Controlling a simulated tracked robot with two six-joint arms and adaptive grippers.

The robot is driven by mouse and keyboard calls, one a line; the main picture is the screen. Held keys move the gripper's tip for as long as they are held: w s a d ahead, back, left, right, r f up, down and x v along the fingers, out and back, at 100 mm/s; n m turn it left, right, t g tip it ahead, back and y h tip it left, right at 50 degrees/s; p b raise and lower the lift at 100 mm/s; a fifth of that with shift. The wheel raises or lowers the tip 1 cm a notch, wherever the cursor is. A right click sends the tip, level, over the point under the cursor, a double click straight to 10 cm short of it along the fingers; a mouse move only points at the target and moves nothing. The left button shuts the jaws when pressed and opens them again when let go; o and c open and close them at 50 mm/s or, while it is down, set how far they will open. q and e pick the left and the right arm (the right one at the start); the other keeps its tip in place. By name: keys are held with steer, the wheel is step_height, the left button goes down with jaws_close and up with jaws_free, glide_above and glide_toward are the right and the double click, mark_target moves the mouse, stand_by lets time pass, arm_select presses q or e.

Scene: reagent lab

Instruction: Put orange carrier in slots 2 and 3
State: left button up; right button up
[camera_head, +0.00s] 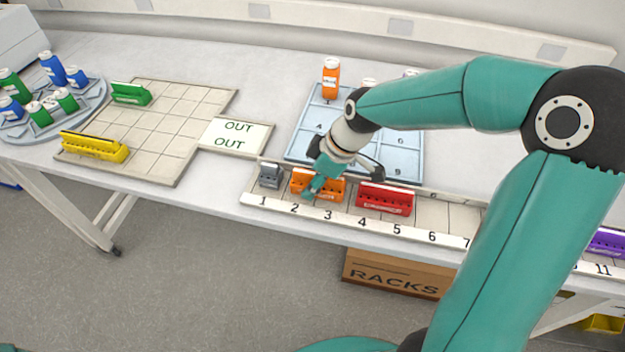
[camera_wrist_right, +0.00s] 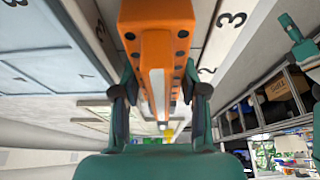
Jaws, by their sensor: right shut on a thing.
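The orange carrier (camera_head: 328,190) is at the numbered rail (camera_head: 375,229), behind the labels 2 and 3. In the right wrist view the carrier (camera_wrist_right: 157,22) extends from the top edge down between my fingers. My right gripper (camera_head: 317,178) is shut on it from above, with one finger on each side (camera_wrist_right: 158,95). The carrier looks level and lined up with the slots; I cannot tell whether it rests fully on the rail floor. My left gripper is not in view.
A grey carrier (camera_head: 270,175) stands at slot 1, left of the orange one. A red carrier (camera_head: 384,199) stands at slots 4 and 5, close on the right. A blue numbered tray (camera_head: 300,140) with an orange bottle (camera_head: 331,78) is behind. Slots 6 and 7 look empty.

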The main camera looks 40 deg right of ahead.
steer(key=o, duration=1)
steer(key=shift+c, duration=0.2)
steer(key=shift+r, duration=0.1)
steer(key=v, duration=1.2)
